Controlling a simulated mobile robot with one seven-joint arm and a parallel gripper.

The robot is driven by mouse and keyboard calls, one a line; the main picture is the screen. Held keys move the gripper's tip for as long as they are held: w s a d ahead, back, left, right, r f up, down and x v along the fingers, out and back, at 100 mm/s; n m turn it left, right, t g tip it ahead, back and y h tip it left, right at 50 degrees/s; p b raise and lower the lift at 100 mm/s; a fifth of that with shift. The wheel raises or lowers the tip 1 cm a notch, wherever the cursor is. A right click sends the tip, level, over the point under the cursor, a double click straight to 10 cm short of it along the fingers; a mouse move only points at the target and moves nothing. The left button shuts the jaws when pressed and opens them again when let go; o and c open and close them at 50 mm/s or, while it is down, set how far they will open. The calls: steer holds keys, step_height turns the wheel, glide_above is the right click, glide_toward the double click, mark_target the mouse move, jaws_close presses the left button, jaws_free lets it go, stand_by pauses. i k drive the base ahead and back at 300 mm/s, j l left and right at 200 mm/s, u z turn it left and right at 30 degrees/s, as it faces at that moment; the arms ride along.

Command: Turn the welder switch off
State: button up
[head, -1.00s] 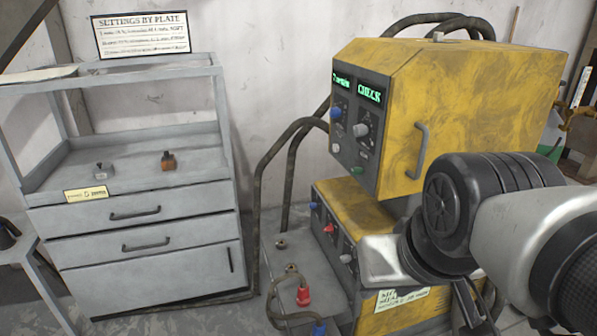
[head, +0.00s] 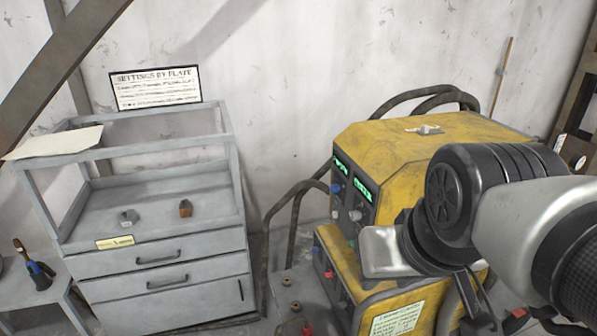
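The yellow welder (head: 400,145) stands right of centre, with two green displays (head: 350,178) and blue and grey knobs on its dark left-facing panel. A small grey switch-like part (head: 430,130) sits on its top beside a pale label; its position is too small to tell. A yellow lower unit (head: 335,268) below it carries blue and red controls. My arm crosses in front of the welder from the right and hides its right part and much of the lower unit. My gripper's fingers do not show.
A grey drawer cabinet (head: 165,262) stands at left with two small blocks on its shelf and a settings sign (head: 156,89) above. Dark cables (head: 290,200) run left of the welder. A small bench (head: 40,290) with a tool is far left.

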mark_target(330, 274)
steer(key=k+j, duration=0.1)
steer(key=j, duration=0.2)
steer(key=k+j+z, duration=0.1)
steer(key=j, duration=0.25)
steer(key=k+j+z, duration=0.1)
steer(key=j, duration=0.2)
steer(key=j+z, duration=0.2)
steer(key=j, duration=0.35)
steer(key=k+j+z, duration=0.2)
steer(key=j, duration=0.3)
steer(key=i+j+z, duration=0.15)
steer(key=j, duration=0.2)
steer(key=i+j+z, duration=0.15)
steer(key=j, duration=0.2)
steer(key=i+j+z, duration=0.1)
steer(key=j, duration=0.25)
steer(key=i+j+z, duration=0.35)
steer(key=i+j, duration=0.65)
